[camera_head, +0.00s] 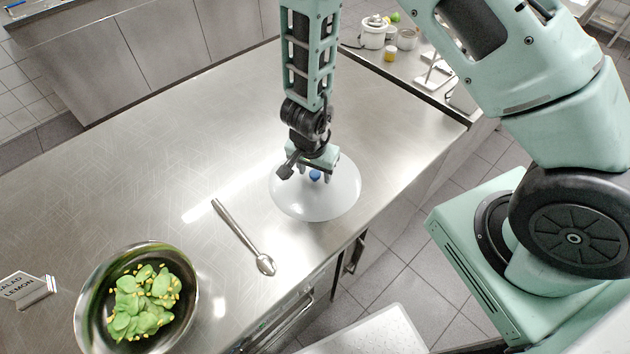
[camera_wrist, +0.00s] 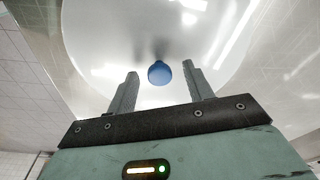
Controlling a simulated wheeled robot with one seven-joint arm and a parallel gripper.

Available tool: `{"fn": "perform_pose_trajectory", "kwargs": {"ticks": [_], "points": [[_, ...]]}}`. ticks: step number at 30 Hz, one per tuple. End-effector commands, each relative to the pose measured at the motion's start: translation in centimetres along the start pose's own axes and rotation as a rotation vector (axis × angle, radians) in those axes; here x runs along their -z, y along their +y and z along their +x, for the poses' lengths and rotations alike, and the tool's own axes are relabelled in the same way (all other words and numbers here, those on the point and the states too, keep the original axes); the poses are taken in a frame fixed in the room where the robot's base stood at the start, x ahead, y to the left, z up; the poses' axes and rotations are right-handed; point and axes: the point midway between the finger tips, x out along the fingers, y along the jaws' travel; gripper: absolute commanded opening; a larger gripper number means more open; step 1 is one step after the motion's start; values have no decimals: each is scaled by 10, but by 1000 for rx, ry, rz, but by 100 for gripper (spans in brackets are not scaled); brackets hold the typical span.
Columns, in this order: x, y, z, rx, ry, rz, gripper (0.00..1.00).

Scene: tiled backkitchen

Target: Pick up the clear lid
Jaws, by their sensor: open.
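The clear lid (camera_head: 335,201) is a round, translucent dome with a blue knob (camera_head: 315,175) on top. It lies on the steel counter near its front edge. My gripper (camera_head: 316,177) is directly over the lid, pointing down, with its fingers at the knob. The fingers are apart, with a gap on both sides of the knob.
A steel bowl (camera_head: 88,312) of green leaves and yellow bits stands at the front left of the counter (camera_head: 150,190). A spoon (camera_head: 240,234) lies left of the lid. A small sign (camera_head: 25,290) stands at far left. Pots (camera_head: 374,32) are on the back counter.

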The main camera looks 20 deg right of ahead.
Motion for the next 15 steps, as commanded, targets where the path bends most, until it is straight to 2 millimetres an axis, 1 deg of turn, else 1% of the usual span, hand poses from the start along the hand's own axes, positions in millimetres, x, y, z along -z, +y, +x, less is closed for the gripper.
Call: {"fn": "perform_pose_trajectory", "kwargs": {"ticks": [2,3,5,6,7,15], "points": [[0,0,0,0,0,0,51],[0,0,0,0,0,0,40],[0,0,0,0,0,0,24],[0,0,-1,0,0,0,12],[0,0,-1,0,0,0,4],[0,0,-1,0,0,0,3]]}}
